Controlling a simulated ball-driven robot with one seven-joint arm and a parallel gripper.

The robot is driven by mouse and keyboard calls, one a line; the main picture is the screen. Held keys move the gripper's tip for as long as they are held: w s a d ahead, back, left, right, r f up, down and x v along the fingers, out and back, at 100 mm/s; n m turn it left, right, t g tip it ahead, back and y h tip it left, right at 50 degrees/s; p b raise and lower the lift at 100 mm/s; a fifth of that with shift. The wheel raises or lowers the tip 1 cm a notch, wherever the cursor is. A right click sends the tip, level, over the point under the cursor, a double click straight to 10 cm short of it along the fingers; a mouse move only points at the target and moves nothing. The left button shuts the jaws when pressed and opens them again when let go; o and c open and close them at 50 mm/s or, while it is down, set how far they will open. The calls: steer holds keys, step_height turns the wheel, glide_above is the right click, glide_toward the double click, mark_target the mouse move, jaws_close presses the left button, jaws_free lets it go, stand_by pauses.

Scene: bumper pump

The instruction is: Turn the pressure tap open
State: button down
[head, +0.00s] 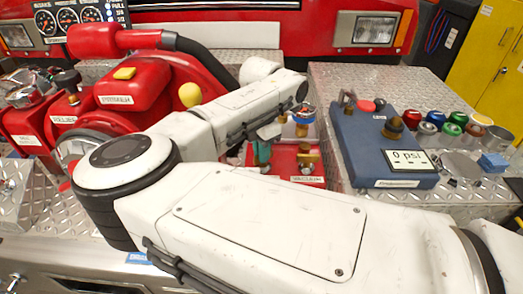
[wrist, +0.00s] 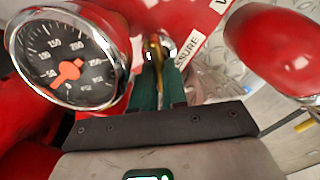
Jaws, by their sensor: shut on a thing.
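The pressure tap (wrist: 155,48) shows in the wrist view as a narrow brass-coloured piece on a red body. A white label (wrist: 187,48) ending in "SURE" is beside it. My gripper (wrist: 160,76) has its green fingers shut on the tap, which is seen nearly edge-on. How far the tap is turned I cannot tell. A round gauge (wrist: 68,58) with a red pointer is just left of the fingers. In the head view my arm hides most of the gripper and the tap; the red unit (head: 306,160) with brass fittings shows behind it.
A blue box (head: 385,150) with a "0 psi" display stands right of the red unit, near several coloured caps (head: 443,124). A red engine (head: 135,90) with a black hose is on the left. A red rounded part (wrist: 275,45) is close right of my fingers.

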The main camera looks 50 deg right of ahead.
steer(key=n+b, duration=0.4)
steer(key=shift+f+n, duration=0.15)
steer(key=shift+n, duration=0.15)
steer(key=n+b, duration=0.3)
steer(key=n, duration=0.1)
steer(key=shift+s, duration=0.2)
steer(key=shift+n+b, duration=0.7)
steer(key=shift+n, duration=0.1)
steer(key=shift+d+r, duration=0.1)
steer(key=shift+r, duration=0.15)
steer(key=c, duration=1.4)
jaws_free()
steer(key=shift+c, duration=0.2)
step_height(320, 180, up, 11)
steer(key=shift+f+p, duration=0.15)
steer(key=shift+p, duration=0.25)
